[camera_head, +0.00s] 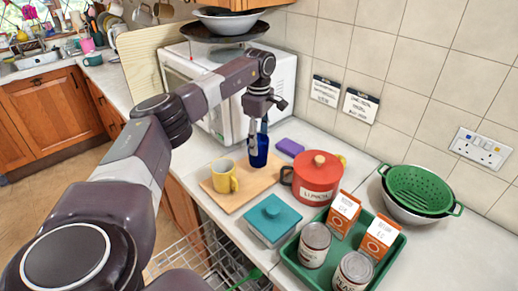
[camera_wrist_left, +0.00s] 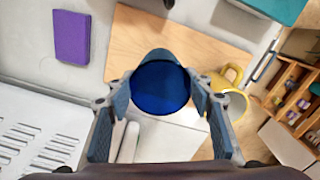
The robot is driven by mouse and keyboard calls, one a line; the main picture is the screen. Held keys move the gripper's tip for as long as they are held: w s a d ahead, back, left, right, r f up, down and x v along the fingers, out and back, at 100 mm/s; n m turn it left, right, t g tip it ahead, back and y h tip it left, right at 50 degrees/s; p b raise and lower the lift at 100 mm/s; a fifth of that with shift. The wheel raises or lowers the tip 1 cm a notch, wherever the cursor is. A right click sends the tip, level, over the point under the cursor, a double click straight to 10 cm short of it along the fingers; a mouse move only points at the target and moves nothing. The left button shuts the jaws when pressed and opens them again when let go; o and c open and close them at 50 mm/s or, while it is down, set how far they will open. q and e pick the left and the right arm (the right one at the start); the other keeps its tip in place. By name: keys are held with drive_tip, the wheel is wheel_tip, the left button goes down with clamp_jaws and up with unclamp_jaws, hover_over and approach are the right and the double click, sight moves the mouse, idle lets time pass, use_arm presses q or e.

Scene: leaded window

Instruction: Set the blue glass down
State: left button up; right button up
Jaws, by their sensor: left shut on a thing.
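My left gripper (camera_head: 259,134) is shut on the blue glass (camera_head: 259,156), with one finger on each side. In the left wrist view the glass (camera_wrist_left: 158,87) is between the two fingertips (camera_wrist_left: 160,92), its open mouth toward the camera. The glass looks roughly upright at the back end of the wooden board (camera_head: 240,194). I cannot tell whether its base touches the board. A yellow mug (camera_head: 223,177) stands on the board, nearer the front and left of the glass. My right gripper is not in view.
A purple sponge (camera_head: 290,147) and a red pot (camera_head: 317,176) are right of the glass. A teal box (camera_head: 273,218) and a green tray (camera_head: 389,262) with cans and cartons are nearer. A white microwave (camera_head: 222,117) stands behind. The board's middle is partly bare.

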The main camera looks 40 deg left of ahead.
use_arm(q)
wheel_tip(320, 180, down, 4)
drive_tip(key=shift+r+p, duration=0.1)
drive_tip(key=shift+p, duration=0.35)
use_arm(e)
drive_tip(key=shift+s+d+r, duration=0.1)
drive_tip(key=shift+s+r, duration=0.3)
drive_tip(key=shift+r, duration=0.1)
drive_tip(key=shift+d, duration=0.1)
use_arm(q)
drive_tip(key=o, duration=1.3)
drive_tip(key=shift+o, duration=0.2)
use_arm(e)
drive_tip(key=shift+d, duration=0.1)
use_arm(q)
wheel_tip(320, 180, up, 12)
drive_tip(key=b, duration=0.3)
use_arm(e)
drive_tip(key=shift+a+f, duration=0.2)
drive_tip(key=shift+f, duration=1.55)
